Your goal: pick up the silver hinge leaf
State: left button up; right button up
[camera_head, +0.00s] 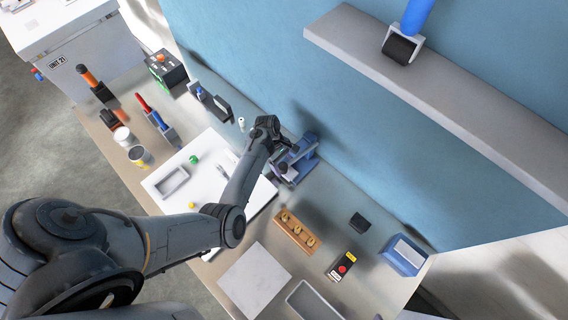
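I cannot clearly make out a silver hinge leaf. A small pale piece (231,156) lies on the white board (212,144) beside my forearm, but it is too small to name. My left arm comes in from the lower left and crosses over the board. My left gripper (288,149) is at the blue fixture (303,166) near the wall, above or against it. The fingers are too small and dark to show whether they are open or what they hold. My arm hides part of the board. My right gripper is not in view.
On the board are a grey tray (185,173) and a green piece (194,159). A wooden block with brass-coloured pieces (285,231), a red-button box (341,266) and a blue bin (404,254) stand to the right. A shelf (450,101) juts from the wall.

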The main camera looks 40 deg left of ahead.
pick_arm(q)
jog(key=v, duration=1)
jog(key=shift+a+r, duration=0.2)
